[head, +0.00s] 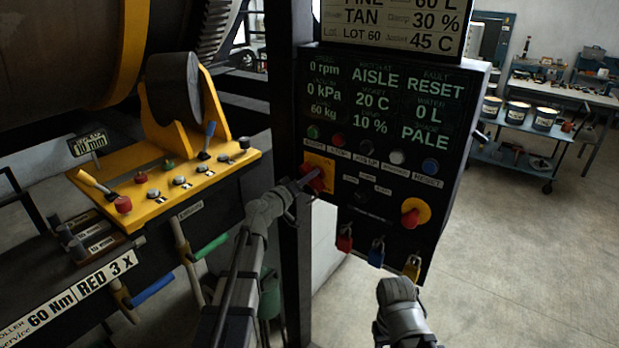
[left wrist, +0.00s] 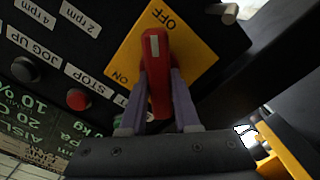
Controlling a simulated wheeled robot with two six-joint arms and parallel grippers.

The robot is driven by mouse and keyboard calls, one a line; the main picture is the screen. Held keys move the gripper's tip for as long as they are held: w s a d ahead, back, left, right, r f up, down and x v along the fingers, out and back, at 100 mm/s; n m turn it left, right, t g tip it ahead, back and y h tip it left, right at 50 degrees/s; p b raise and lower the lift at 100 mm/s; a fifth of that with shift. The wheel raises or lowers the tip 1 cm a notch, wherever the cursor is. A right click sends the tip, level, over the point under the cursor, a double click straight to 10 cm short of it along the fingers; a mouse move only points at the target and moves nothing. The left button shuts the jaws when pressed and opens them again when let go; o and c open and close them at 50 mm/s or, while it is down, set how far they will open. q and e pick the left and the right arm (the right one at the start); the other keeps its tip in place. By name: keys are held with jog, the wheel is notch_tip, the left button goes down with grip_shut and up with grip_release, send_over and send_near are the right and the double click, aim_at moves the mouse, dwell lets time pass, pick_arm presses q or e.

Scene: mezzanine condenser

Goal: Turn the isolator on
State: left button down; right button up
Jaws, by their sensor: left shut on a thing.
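The isolator is a red handle (left wrist: 154,48) on a yellow plate (left wrist: 195,58) marked OFF and ON. In the left wrist view its white mark lies at the end nearer OFF. In the head view the red handle (head: 316,179) and yellow plate (head: 321,161) sit at the lower left of the black control panel (head: 375,195). My left gripper (left wrist: 160,78) is shut on the red handle, one finger on each side. It reaches the panel from the left in the head view (head: 304,183). The handle's pivot is partly hidden. My right gripper's fingers do not show; only that arm's grey link is in view.
A red knob on a yellow round plate (head: 412,213) and several padlocks (head: 376,252) are low on the panel. A dark post (head: 291,110) stands left of it. A yellow console (head: 165,185) with levers is further left. Open floor (head: 520,240) lies right.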

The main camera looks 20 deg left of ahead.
pick_arm(q)
jog(key=shift+n, duration=0.3)
jog(key=n, duration=0.3)
jog(key=shift+a+f+n, duration=0.1)
jog(key=shift+f+n, duration=0.05)
jog(key=shift+n, duration=0.25)
jog(key=n, duration=0.4)
jog(key=shift+f+n+b, duration=0.15)
jog(key=shift+n+b, duration=0.15)
jog(key=n, duration=0.4)
jog(key=shift+f, duration=0.1)
jog(key=n, duration=0.4)
jog(key=shift+f+n, duration=0.15)
jog(key=shift+n, duration=0.45)
jog(key=shift+s, duration=0.1)
jog(key=c, duration=0.6)
grip_release()
jog(key=shift+c, duration=0.2)
